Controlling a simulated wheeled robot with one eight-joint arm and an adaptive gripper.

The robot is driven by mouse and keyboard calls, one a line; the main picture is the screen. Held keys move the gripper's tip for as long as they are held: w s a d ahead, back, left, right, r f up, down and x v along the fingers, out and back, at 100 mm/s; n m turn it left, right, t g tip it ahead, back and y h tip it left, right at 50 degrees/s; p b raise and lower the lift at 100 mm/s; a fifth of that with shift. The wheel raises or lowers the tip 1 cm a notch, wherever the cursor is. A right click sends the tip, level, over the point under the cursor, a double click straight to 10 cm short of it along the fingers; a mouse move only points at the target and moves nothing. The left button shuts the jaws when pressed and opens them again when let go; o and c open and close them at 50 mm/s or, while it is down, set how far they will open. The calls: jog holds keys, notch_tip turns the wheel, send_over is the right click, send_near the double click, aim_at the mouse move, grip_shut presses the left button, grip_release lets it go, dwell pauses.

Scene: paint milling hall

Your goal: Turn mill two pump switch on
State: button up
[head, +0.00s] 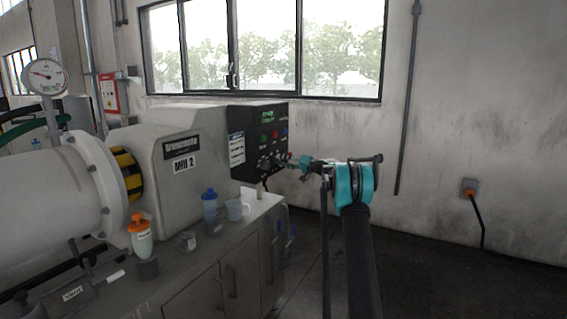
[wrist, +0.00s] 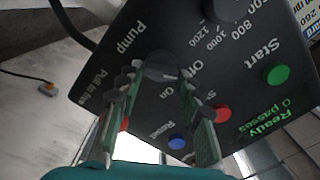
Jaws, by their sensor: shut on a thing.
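The black control panel (head: 258,125) of the mill marked Mill 2 (head: 184,164) stands below the window in the head view. In the wrist view the panel (wrist: 225,70) appears turned round, with the word Pump beside a dark pump switch knob (wrist: 160,64). My gripper (wrist: 160,75) is shut on this knob, one finger on each side. Off and On labels show near the knob, partly between the fingers; which way the knob points is hard to tell. In the head view my gripper (head: 290,162) reaches the panel's lower right part.
The panel also carries a green Start button (wrist: 277,74), a blue Reset button (wrist: 177,142), red buttons and a display reading Ready. The floor to the right is clear.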

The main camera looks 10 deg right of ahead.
jog(key=shift+m, duration=0.3)
jog(key=m, duration=1.1)
jog(key=shift+f, duration=0.2)
jog(key=shift+m, duration=0.3)
dwell(0.3)
jog(key=o, duration=1.2)
jog(key=shift+c, duration=0.2)
jog(key=shift+d, duration=0.1)
jog(key=v, duration=1.2)
